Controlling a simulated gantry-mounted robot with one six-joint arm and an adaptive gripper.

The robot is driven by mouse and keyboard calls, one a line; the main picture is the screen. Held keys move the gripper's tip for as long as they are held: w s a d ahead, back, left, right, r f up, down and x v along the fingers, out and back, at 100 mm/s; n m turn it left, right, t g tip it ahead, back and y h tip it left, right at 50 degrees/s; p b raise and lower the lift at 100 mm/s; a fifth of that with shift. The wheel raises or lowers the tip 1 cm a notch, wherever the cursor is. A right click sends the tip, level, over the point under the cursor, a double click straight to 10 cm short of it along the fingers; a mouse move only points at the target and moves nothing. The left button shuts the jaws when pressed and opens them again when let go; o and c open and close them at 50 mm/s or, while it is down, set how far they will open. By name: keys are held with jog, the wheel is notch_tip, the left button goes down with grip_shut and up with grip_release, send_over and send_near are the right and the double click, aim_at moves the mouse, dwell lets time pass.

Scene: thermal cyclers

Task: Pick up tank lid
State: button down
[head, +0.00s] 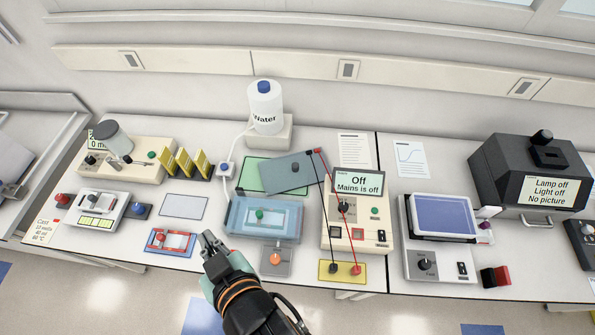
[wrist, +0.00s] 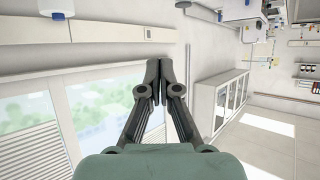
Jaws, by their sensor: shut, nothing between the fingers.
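The tank lid (head: 290,178) looks like the flat grey-blue plate with a dark knob, behind the tank. It lies tilted in the picture, overlapping a green-edged sheet (head: 250,177), with red and black plugs at its right corner. The clear blue tank (head: 236,222) stands in front of it, open on top, with a green knob inside. My gripper (head: 210,239) is front left of the tank, apart from the lid. Its fingers are together and empty, as the wrist view (wrist: 158,64) also shows. The wrist view faces windows and cabinets, and shows no lid.
Red and black leads run from the lid's corner past the power supply (head: 358,215) to a yellow block (head: 342,272). A water bottle (head: 266,107) stands behind. A red-framed tray (head: 157,247) and a block with an orange knob (head: 289,262) flank my gripper.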

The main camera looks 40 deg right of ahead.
jog(key=c, duration=0.7)
grip_release()
